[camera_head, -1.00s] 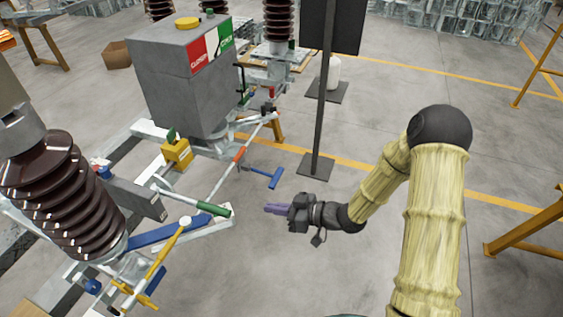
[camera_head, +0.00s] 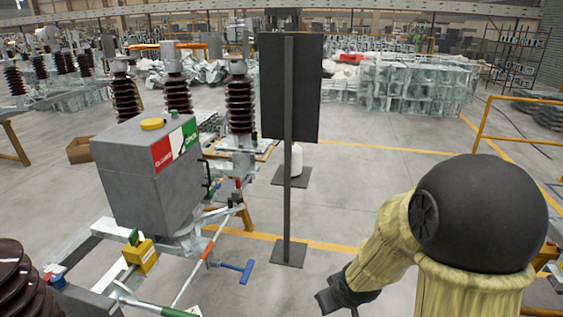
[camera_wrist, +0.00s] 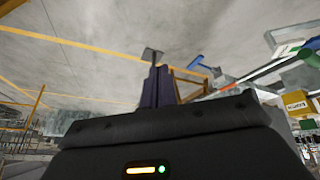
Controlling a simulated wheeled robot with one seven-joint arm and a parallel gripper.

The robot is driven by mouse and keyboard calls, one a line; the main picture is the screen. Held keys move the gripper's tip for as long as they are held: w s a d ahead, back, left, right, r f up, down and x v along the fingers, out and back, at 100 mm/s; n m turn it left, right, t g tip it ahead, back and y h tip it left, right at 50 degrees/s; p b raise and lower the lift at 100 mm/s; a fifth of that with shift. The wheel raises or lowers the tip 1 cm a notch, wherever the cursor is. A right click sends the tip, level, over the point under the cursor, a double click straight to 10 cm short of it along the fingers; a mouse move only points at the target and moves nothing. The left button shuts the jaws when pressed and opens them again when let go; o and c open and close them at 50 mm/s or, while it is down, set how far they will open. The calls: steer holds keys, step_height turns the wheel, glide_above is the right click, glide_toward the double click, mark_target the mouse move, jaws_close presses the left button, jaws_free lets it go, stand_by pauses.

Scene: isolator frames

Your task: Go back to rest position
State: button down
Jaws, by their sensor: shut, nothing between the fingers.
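My gripper (camera_wrist: 157,72) shows in the wrist view as two purple fingers, closed together with nothing between them. They point out over bare floor, apart from the equipment. In the head view my arm is at the lower right, its yellow-covered links bent at a large dark joint. The dark wrist end hangs low near the bottom edge, and the fingers cannot be made out there.
A grey switch box (camera_head: 150,175) on a metal frame stands at left, with a yellow block (camera_head: 141,256) and blue T-handle (camera_head: 238,269) below. A black panel on a post (camera_head: 288,150) stands mid-view. A yellow railing (camera_head: 520,100) is at right. Floor between is clear.

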steer(key=s+d+r+m+g, duration=0.2)
steer(key=s+r+m, duration=0.2)
steer(key=s, duration=0.6)
steer(key=shift+d+g+h, duration=0.3)
steer(key=shift+g+h, duration=0.1)
steer(key=shift+w, duration=0.1)
